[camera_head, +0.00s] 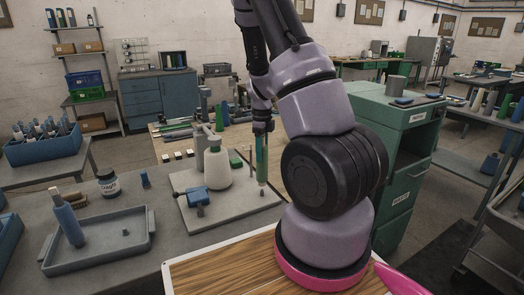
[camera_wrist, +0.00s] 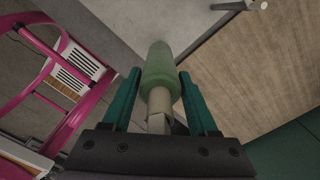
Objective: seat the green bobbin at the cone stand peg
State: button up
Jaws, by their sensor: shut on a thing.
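The green bobbin (camera_head: 261,160) hangs upright below my gripper (camera_head: 262,128) in the head view, over the right part of a pale board (camera_head: 228,208). In the wrist view the bobbin (camera_wrist: 158,65) lies between the two teal fingers of my gripper (camera_wrist: 160,90), its green part outward and a pale tube nearer the palm. The gripper is shut on it. A small brownish piece shows at the bobbin's lower end; I cannot tell whether they touch. I cannot make out the cone stand peg for certain.
A grey tray (camera_head: 100,250) with a blue bobbin (camera_head: 68,222) is at the left. A green cabinet (camera_head: 395,130) stands right of my arm.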

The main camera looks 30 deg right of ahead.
aim_at(262, 163)
jog(key=shift+f, duration=2.55)
jog(key=o, duration=1.3)
jog(key=shift+c, duration=0.2)
notch_tip(262, 163, up, 11)
jog(key=shift+f, duration=0.1)
